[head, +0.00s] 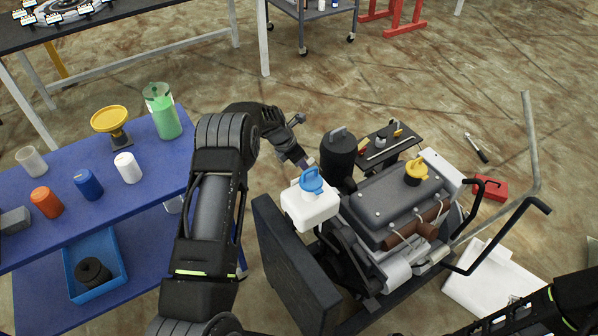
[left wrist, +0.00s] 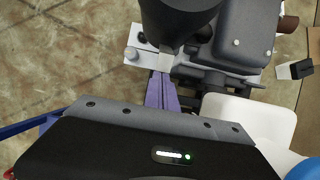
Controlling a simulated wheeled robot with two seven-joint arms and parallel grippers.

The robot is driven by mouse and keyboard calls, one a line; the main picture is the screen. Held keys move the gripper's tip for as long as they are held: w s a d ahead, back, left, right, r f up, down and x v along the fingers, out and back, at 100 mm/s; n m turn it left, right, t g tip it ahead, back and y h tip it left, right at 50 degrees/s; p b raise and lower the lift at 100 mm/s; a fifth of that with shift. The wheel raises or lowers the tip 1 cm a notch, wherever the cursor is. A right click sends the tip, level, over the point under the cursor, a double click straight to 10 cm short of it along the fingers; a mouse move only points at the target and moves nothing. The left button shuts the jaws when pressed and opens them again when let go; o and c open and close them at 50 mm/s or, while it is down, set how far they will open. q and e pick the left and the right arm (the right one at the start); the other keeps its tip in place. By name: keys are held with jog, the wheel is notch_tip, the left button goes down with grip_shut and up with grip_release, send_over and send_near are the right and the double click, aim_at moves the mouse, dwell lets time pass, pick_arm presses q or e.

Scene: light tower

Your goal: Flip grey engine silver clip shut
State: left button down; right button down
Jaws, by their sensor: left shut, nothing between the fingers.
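The grey engine (head: 385,205) sits in a black frame in the head view, with a black canister (head: 338,150) at its far left corner. My left gripper (head: 306,165) reaches down beside that canister, left of the engine. In the left wrist view the shut purple fingers (left wrist: 160,92) point at a small silver piece (left wrist: 166,60), likely the clip, at the base of the canister (left wrist: 178,22). The fingertips look very close to it; I cannot tell if they touch. The clip is hidden in the head view. My right arm shows at the lower right, its gripper outside the picture.
A white tank with a blue cap (head: 305,205) stands just in front of my left gripper. A blue table (head: 70,215) with cups and a scale is at the left. A black tool tray (head: 385,145) lies behind the engine.

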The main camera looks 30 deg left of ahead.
aim_at(310, 162)
pick_arm(q)
jog(key=shift+w+d+r+b, duration=0.45)
jog(key=shift+w+r, duration=0.05)
jog(key=shift+w, duration=0.15)
jog(key=shift+r, duration=0.1)
pick_arm(e)
jog(key=shift+w+f, duration=0.15)
jog(key=shift+f, duration=0.35)
pick_arm(q)
jog(key=shift+r, duration=0.1)
pick_arm(e)
jog(key=shift+r, duration=0.1)
pick_arm(q)
jog(key=shift+s+a+r+p, duration=0.1)
jog(key=shift+r+p, duration=0.5)
jog(key=shift+r, duration=0.1)
pick_arm(e)
jog(key=shift+r, duration=0.35)
